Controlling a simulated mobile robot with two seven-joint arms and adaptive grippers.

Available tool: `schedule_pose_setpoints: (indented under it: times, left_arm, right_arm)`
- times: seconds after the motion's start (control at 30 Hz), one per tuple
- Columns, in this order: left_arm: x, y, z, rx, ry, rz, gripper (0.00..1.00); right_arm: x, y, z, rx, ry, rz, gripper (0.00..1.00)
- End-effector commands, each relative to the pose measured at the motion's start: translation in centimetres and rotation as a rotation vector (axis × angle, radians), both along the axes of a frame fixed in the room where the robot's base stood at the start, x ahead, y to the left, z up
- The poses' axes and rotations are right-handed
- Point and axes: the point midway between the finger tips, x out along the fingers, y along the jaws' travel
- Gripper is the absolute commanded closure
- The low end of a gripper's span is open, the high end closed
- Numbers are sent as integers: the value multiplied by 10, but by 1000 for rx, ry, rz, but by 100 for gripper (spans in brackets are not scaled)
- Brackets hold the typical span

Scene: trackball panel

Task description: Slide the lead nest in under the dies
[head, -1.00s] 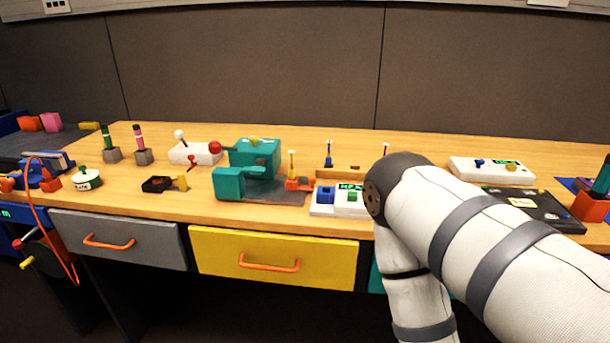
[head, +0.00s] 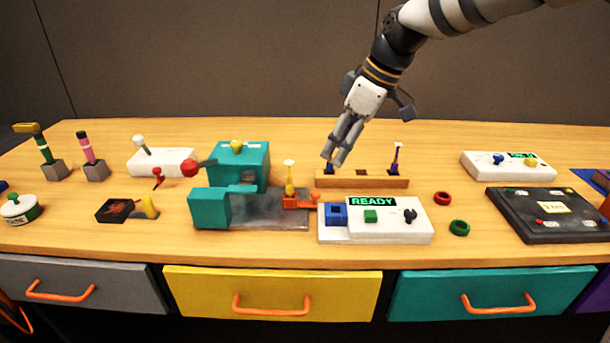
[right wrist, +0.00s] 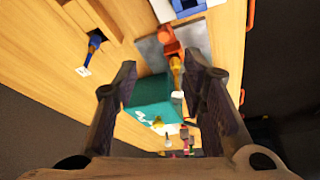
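The lead nest, an orange block (head: 291,201) with an orange tab on its right, sits at the right end of a grey plate (head: 262,212). An upright yellow lead (head: 290,180) with a white top stands in it. The teal press (head: 243,165) stands left of the nest, with a teal block (head: 209,208) in front. I cannot make out the dies clearly. My right gripper (head: 336,158) is open and empty, above the table, right of and behind the nest. In the right wrist view, the nest (right wrist: 168,44) shows beyond the spread fingers (right wrist: 161,75). My left gripper is out of view.
A wooden rack (head: 362,182) with blue-based posts stands behind the white READY box (head: 376,231), which lies close to the nest's right. A red-balled lever (head: 190,168) sticks out left of the press. Red and green rings (head: 459,228) lie farther right.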

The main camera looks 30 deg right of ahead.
Motion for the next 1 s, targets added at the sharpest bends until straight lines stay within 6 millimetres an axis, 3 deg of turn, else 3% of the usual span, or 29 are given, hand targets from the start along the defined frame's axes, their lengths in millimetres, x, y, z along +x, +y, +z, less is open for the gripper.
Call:
schedule_pose_setpoints:
  times: [0.2, 0.4, 0.57, 0.83, 1.0]
  left_arm:
    - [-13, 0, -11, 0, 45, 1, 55]
    - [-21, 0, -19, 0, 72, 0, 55]
    - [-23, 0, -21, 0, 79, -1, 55]
    - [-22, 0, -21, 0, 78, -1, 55]
    - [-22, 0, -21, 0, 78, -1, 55]
  right_arm:
    - [14, 12, -55, 0, 16, 1, 62]
    - [28, 22, -96, 0, 13, 0, 62]
    - [34, 26, -109, 0, 6, -2, 62]
    - [35, 27, -109, 1, 2, -1, 62]
    - [35, 27, -109, 0, 3, -1, 98]
